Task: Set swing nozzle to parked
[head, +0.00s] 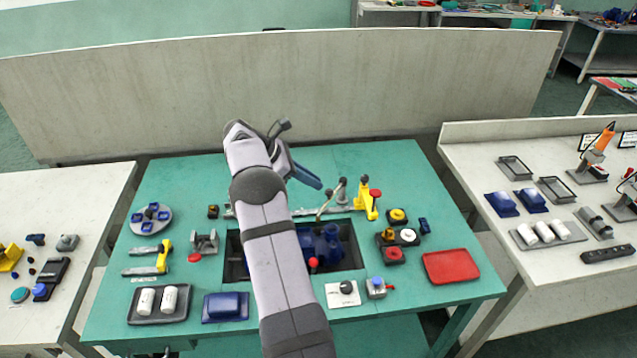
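What looks like the swing nozzle is a thin tan arm (325,207) at the back edge of the dark sunken tray (355,245). It slants up to the right toward a dark-tipped post (343,184), and its lower end points toward the blue pump body (322,240). I cannot make out any parked mark. My gripper (308,179) is above the back middle of the green table, to the left of the nozzle and apart from it. Its fingers are seen edge-on, so their opening is unclear. My forearm hides the left middle of the tray.
A yellow clamp with a red knob (368,202) stands just right of the nozzle. A red-tipped lever (313,262) rises at the tray's front. Yellow, white and red buttons (398,235) and a red tray (451,266) are to the right. The table's back right is clear.

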